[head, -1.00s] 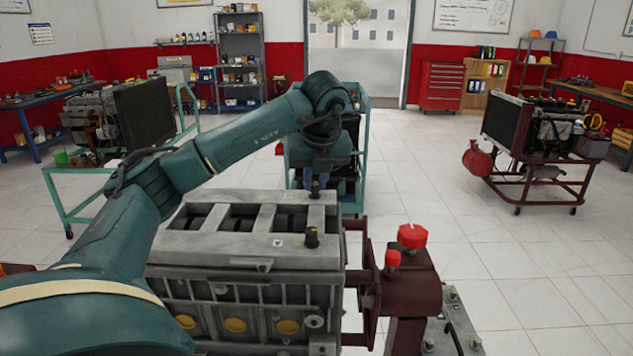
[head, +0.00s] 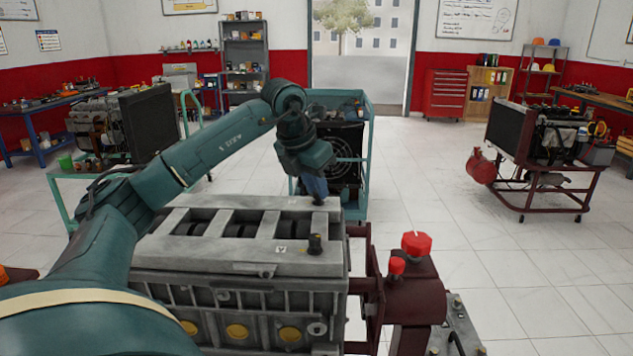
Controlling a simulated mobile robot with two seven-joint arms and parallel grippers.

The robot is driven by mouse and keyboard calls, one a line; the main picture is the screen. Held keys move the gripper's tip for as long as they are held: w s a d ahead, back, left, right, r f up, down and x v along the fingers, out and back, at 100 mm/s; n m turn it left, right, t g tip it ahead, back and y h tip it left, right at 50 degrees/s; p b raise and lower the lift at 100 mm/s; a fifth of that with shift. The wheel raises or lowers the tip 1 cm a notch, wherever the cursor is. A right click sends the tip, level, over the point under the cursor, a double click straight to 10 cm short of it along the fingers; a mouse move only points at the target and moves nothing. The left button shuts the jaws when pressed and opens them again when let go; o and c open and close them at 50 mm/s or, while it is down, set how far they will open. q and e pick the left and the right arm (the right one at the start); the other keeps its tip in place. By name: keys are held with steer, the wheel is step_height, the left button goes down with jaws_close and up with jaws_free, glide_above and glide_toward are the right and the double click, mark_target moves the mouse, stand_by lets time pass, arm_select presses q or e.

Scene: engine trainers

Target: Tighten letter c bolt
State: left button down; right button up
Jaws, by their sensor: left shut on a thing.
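The grey engine block (head: 235,262) stands in front of me, with an open-slotted top plate. A black bolt (head: 315,243) stands upright at the plate's front right, with a small white letter mark (head: 281,249) to its left, too small to read. My left gripper (head: 319,199) points down and to the right at the plate's back right corner. It is shut on a dark bolt there, which the fingers mostly hide. I cannot read a letter beside that bolt. My right gripper is out of view.
A dark red engine stand with red knobs (head: 416,243) adjoins the block's right side. A teal cart (head: 368,150) with a radiator stands behind it. Another engine trainer (head: 540,150) stands at the right. The tiled floor between them is clear.

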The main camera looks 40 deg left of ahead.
arm_select(q)
steer(key=m, duration=0.2)
steer(key=m+h+p, duration=0.1)
steer(key=m+h, duration=0.1)
steer(key=m, duration=0.1)
steer(key=shift+a+m+g, duration=0.25)
steer(key=shift+m+g, duration=0.05)
steer(key=m, duration=0.1)
steer(key=m+g+h, duration=0.1)
steer(key=m, duration=0.3)
steer(key=shift+w+a+h, duration=0.1)
steer(key=shift+w+h, duration=0.15)
steer(key=shift+h, duration=0.05)
steer(key=m+g, duration=0.1)
steer(key=m, duration=0.2)
steer(key=m+g, duration=0.1)
steer(key=m, duration=0.2)
steer(key=shift+w+a+g+h, duration=0.1)
steer(key=shift+w+g+h, duration=0.05)
steer(key=shift+g+h, duration=0.2)
steer(key=m+g, duration=0.1)
steer(key=m, duration=0.3)
steer(key=shift+w+m+g, duration=0.2)
steer(key=shift+m+g, duration=0.15)
steer(key=shift+m, duration=0.35)
steer(key=c, duration=1.3)
jaws_free()
steer(key=shift+c, duration=0.2)
